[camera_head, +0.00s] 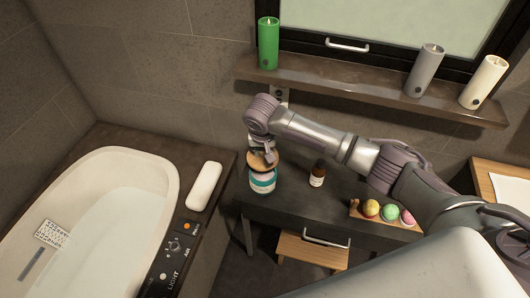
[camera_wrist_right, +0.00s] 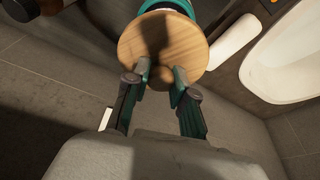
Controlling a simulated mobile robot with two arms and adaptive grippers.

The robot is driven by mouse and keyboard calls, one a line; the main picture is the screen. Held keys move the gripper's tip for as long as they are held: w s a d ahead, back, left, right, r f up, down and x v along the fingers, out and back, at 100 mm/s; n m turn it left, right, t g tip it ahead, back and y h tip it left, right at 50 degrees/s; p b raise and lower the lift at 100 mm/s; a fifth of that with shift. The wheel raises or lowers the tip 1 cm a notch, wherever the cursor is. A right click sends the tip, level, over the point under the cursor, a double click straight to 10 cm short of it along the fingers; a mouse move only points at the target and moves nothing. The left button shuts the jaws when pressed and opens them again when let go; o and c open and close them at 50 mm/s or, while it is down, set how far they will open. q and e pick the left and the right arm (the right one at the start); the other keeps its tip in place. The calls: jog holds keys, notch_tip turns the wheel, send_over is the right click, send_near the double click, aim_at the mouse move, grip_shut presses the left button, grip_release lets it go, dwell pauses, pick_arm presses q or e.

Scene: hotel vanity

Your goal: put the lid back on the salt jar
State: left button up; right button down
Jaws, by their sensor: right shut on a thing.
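The salt jar (camera_head: 262,183), white with a teal band, stands on the dark vanity table near its left end. The round wooden lid (camera_head: 258,161) is at the top of the jar, held by my right gripper (camera_head: 264,147). I cannot tell whether the lid rests fully on the rim. My left gripper is out of view.
A small wooden tray (camera_head: 357,212) with coloured balls is farther right. A bathtub (camera_head: 125,165) and a white bath pillow (camera_head: 204,186) lie left. A shelf (camera_head: 350,84) with candles runs above, behind my right arm.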

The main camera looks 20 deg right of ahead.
aim_at(263, 159)
jog(key=shift+f+b, duration=0.75)
jog(key=shift+b, duration=0.05)
notch_tip(263, 159, down, 3)
jog(key=b, duration=0.4)
jog(key=shift+f, duration=1.05)
jog(key=shift+r+p, duration=0.1)
jog(key=shift+p, duration=0.75)
jog(key=shift+f+p, duration=0.2)
jog(key=shift+p, duration=0.15)
dwell(0.7)
jog(key=shift+p, duration=0.4)
dwell(0.4)
dwell(0.4)
